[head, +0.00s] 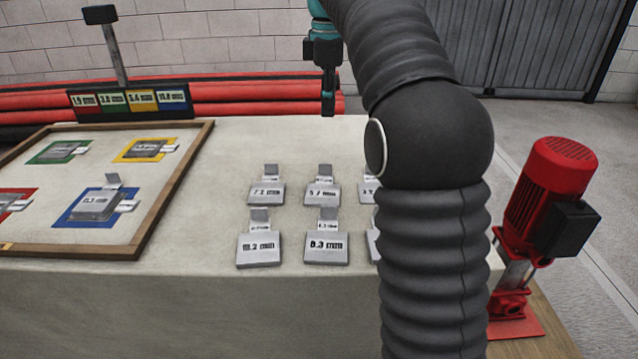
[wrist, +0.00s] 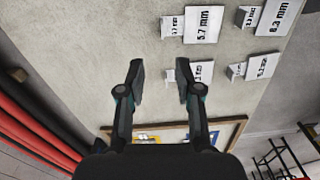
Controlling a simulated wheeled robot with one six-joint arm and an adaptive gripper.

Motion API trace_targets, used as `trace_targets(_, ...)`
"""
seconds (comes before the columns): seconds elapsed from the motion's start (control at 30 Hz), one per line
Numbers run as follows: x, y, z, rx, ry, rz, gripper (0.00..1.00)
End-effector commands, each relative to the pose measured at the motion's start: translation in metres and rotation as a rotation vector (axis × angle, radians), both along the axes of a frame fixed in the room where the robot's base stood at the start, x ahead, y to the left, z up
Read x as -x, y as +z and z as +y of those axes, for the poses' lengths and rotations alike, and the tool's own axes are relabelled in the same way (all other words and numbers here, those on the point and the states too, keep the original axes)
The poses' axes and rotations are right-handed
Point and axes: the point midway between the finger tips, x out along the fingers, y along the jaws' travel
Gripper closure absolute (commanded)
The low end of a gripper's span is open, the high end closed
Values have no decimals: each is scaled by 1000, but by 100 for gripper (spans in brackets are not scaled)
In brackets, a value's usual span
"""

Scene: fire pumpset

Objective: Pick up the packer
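Several grey packer plates with upright tabs lie on the cloth-covered table. In the head view I see a 7.2 mm packer (head: 266,194), a 5.7 mm packer (head: 322,194), a packer that looks like 10.2 mm (head: 259,251) and an 8.3 mm packer (head: 326,250). More packers at the right are partly hidden by my arm. My gripper (head: 328,100) is over the far side of the table, behind the packers. In the wrist view my gripper (wrist: 160,70) is open and empty. The 5.7 mm packer (wrist: 204,24) lies beyond the fingers; the right finger partly covers another packer.
A wooden-framed board (head: 170,190) at the left has green, yellow, red and blue squares with plates on them. A label stand (head: 130,100) and red pipes (head: 240,95) are behind. A red pump (head: 545,200) stands at the right. The table between board and packers is clear.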

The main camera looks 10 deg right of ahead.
Motion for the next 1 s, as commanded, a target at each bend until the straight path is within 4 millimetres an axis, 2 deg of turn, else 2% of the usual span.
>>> trace_targets(0.17, -2, -14, -2, 0, 12, 8, 66)
trace_targets(0.5, -1, -72, -1, 0, 10, 6, 66)
trace_targets(0.8, -1, -92, 1, 0, 12, 5, 66)
trace_targets(1.0, 4, -120, 7, 0, 12, 7, 66)
